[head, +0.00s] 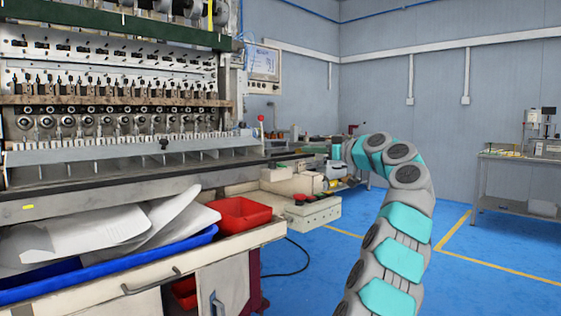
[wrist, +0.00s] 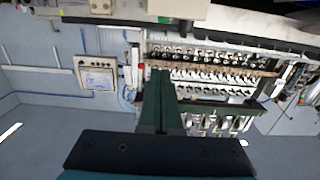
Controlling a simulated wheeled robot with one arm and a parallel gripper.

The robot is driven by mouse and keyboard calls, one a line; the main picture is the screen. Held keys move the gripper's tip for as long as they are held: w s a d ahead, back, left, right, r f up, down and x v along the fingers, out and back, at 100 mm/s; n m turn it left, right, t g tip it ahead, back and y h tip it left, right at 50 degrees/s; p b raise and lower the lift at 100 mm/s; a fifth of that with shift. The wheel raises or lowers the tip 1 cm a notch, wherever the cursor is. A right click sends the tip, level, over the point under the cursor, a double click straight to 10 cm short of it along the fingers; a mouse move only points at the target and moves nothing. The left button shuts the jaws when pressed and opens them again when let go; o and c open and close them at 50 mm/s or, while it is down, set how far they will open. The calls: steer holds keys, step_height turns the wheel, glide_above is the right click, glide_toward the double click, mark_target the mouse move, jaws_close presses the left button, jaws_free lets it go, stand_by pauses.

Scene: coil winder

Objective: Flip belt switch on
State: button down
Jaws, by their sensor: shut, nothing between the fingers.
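The coil winder (head: 120,155) fills the left of the head view, with rows of spindles. I cannot pick out a belt switch for certain. A cream box (head: 318,216) with small controls on top juts out at the machine's right end; its switch positions are too small to read. A control panel (head: 262,62) hangs above that end and shows in the wrist view (wrist: 97,75). My gripper (wrist: 160,71) has its dark fingers together, empty, pointing toward the machine in the wrist view.
A red bin (head: 240,214) and a blue tray (head: 110,264) with white sheets sit on the machine's front shelf. A grey table (head: 517,203) stands at the far right. The blue floor between is open.

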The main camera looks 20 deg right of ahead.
steer(key=p, duration=0.4)
glide_above(281, 165)
steer(key=d+v, duration=0.1)
steer(key=v, duration=0.2)
steer(key=shift+w+a+f+b, duration=0.3)
steer(key=shift+w+a+f, duration=0.2)
steer(key=shift+f, duration=0.3)
steer(key=shift+w+f+b, duration=0.2)
steer(key=shift+f+b, duration=0.25)
steer(key=shift+f, duration=1)
